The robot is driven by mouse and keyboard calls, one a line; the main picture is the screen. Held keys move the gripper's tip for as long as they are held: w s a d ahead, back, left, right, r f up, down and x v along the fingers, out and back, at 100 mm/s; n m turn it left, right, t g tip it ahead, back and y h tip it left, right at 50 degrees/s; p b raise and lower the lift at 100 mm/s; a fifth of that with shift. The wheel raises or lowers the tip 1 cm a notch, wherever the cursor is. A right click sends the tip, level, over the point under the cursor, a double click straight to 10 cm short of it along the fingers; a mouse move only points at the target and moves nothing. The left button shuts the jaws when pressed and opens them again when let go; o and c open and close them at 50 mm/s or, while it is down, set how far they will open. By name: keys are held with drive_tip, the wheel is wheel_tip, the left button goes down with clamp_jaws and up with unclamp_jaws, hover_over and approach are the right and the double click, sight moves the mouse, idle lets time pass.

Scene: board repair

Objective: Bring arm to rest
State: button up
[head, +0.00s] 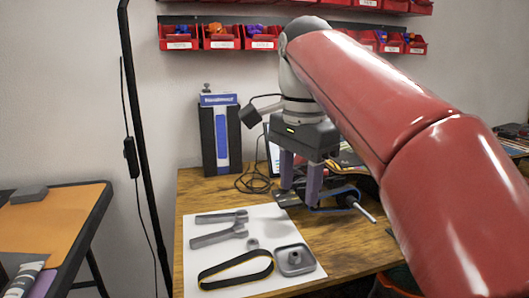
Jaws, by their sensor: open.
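My gripper (300,178) hangs from my red arm above the back middle of the wooden table (345,240).
A blue-black box (220,137) stands at the back. Red bins (221,37) hang above. A black pole (140,130) stands left.

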drive_tip(key=s+d+f+n+t, duration=0.1)
drive_tip(key=s+d+f+n, duration=0.2)
drive_tip(key=f, duration=0.4)
drive_tip(key=s+d+f+n+t, duration=0.2)
drive_tip(key=s+d+f+n, duration=0.1)
drive_tip(key=s+f, duration=0.3)
drive_tip(key=s+d+f+n+t, duration=0.2)
drive_tip(key=s+d+f+n, duration=0.1)
drive_tip(key=f, duration=0.6)
drive_tip(key=shift+s+d+f+n, duration=0.4)
drive_tip(key=shift+s+n, duration=0.45)
drive_tip(key=shift+n, duration=0.15)
